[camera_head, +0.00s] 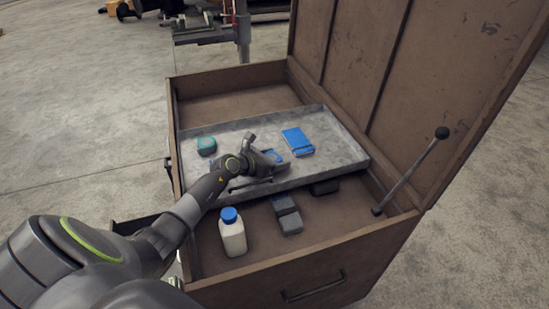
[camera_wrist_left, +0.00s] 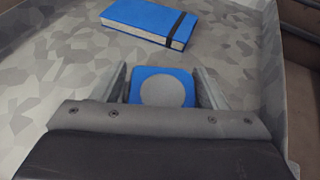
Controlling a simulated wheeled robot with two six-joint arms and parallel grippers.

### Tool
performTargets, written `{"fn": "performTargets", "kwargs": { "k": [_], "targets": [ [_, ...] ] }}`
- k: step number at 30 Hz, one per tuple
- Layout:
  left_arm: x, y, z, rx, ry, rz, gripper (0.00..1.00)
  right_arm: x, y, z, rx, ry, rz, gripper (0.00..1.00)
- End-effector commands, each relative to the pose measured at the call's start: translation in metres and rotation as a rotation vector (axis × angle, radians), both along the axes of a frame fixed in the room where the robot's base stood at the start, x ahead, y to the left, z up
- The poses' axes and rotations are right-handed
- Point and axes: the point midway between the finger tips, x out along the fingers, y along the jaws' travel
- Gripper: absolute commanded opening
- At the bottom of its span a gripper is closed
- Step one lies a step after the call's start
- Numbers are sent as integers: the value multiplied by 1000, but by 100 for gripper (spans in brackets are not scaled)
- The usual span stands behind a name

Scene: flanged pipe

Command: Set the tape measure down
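The tape measure (camera_wrist_left: 162,87) is a blue square with a round grey face in the left wrist view. In the head view a small blue part of it (camera_head: 273,156) shows at my left gripper (camera_head: 278,160). My left gripper (camera_wrist_left: 162,82) has a finger on each side of it, with the fingertips against its sides. It is over the grey metal tray (camera_head: 330,172); I cannot tell whether it touches the tray floor. My right gripper is in neither view.
A blue notebook (camera_head: 297,142) lies in the tray just beyond the gripper, a teal item (camera_head: 206,145) at its left. Below the tray, the brown chest (camera_head: 300,270) holds a white bottle (camera_head: 232,234) and dark boxes (camera_head: 287,214). A knobbed rod (camera_head: 410,170) stands right, beside the raised lid.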

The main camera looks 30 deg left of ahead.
Motion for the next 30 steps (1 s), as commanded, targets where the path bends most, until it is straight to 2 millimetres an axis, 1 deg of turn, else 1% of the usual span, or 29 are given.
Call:
{"fn": "performTargets", "kwargs": {
  "k": [1, 3, 10, 14, 16, 20, 24, 30],
  "targets": [
    [0, 0, 0, 0, 0, 0, 74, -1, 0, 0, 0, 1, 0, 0],
    [0, 0, 0, 0, 0, 0, 80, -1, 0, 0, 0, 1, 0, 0],
    [0, 0, 1, 0, 0, 0, 80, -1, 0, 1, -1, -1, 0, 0],
    [0, 0, 6, 0, 0, 0, 80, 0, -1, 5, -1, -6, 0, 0],
    [-7, 3, 7, 2, 1, 1, 80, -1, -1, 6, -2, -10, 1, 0],
    [-25, 9, 15, 2, 1, -1, 80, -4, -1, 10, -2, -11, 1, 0],
    [-51, 17, 26, 5, 2, -1, 80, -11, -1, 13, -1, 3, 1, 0],
    [-83, 27, 40, 3, 1, -1, 80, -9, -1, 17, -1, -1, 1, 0]
  ]
}}
